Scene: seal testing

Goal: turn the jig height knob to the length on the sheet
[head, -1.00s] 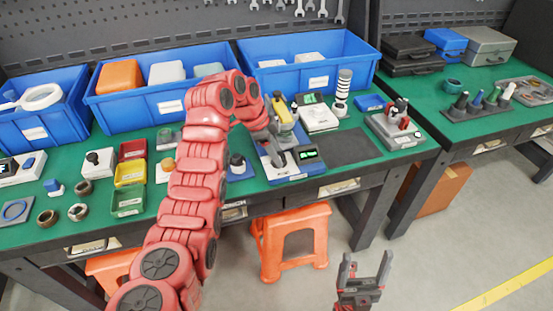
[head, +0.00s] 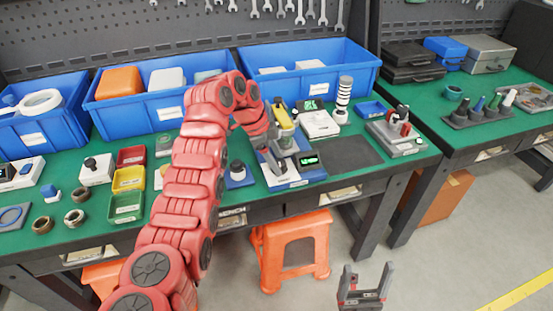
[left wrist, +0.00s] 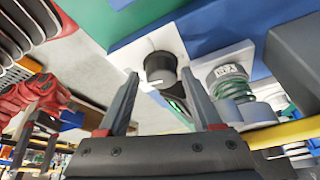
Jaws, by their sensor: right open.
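The jig's height knob (left wrist: 160,68) is a black round knob with a white mark, on a white plate in the left wrist view. My left gripper (left wrist: 160,80) is open, with one finger on each side of the knob; contact is not clear. In the head view my left gripper (head: 279,163) is over the jig (head: 296,184), which has a yellow upper part (head: 283,117) and a small lit display (head: 308,159). The knob is hidden there by my arm. My right gripper (head: 365,290) is open and empty, low in front of the bench. I cannot make out the sheet.
Blue bins (head: 166,107) line the back of the green bench. A white scale (head: 319,124), a striped post (head: 344,98) and a grey fixture (head: 398,134) stand right of the jig. A dark mat (head: 352,152) lies clear. An orange stool (head: 291,240) stands below.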

